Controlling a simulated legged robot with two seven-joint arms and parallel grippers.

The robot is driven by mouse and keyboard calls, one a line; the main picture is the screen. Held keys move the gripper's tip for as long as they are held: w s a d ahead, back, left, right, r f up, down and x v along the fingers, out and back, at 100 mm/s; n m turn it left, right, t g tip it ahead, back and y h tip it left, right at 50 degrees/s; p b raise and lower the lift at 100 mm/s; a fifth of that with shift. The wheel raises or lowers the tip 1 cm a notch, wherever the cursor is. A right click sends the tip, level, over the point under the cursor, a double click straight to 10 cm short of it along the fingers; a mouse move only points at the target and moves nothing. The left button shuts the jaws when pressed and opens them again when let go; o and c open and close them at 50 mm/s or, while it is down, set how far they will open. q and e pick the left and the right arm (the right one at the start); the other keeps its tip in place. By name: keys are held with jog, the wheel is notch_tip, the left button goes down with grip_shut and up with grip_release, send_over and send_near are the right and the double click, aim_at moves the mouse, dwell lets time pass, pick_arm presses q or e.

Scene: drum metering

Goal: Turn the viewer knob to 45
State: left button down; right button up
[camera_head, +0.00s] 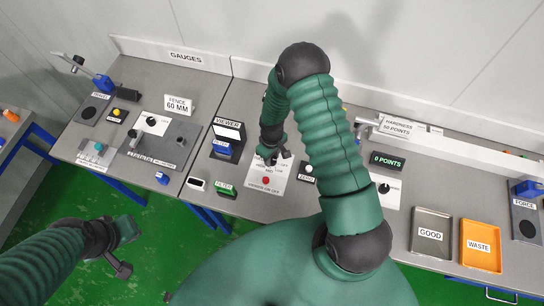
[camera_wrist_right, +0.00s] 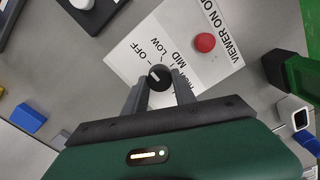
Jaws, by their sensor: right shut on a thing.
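The viewer knob (camera_wrist_right: 159,77) is a small black dial with a white mark, on a white plate (camera_wrist_right: 200,70) lettered OFF, LOW and MID, with a further word partly covered. I cannot read exactly where the mark points, and I see no number 45. My right gripper (camera_wrist_right: 160,88) is shut on the knob, one finger on each side. In the head view my right gripper (camera_head: 272,157) is over the same plate (camera_head: 258,178) and hides most of the knob. My left gripper (camera_head: 127,248) hangs over the green floor, away from the bench; its jaw opening is unclear.
A red button (camera_head: 266,181) lies on the plate near the knob. The blue-fronted viewer box (camera_head: 222,149) stands left of it, and a green FILTER block (camera_head: 226,190) nearer the front edge. A GOOD tray (camera_head: 431,234) and an orange WASTE tray (camera_head: 481,246) lie to the right.

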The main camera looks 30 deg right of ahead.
jog(key=shift+d, duration=0.1)
grip_shut()
jog(key=shift+s+f, duration=0.1)
jog(key=shift+m, duration=0.4)
jog(key=shift+m+b, duration=0.45)
jog(key=shift+m, duration=0.05)
jog(key=shift+f+m+b, duration=0.1)
jog(key=shift+m+b, duration=0.4)
jog(key=shift+m, duration=0.7)
jog(key=m+b, duration=0.1)
jog(key=m, duration=0.3)
jog(key=shift+s+m, duration=0.1)
jog(key=shift+m, duration=0.2)
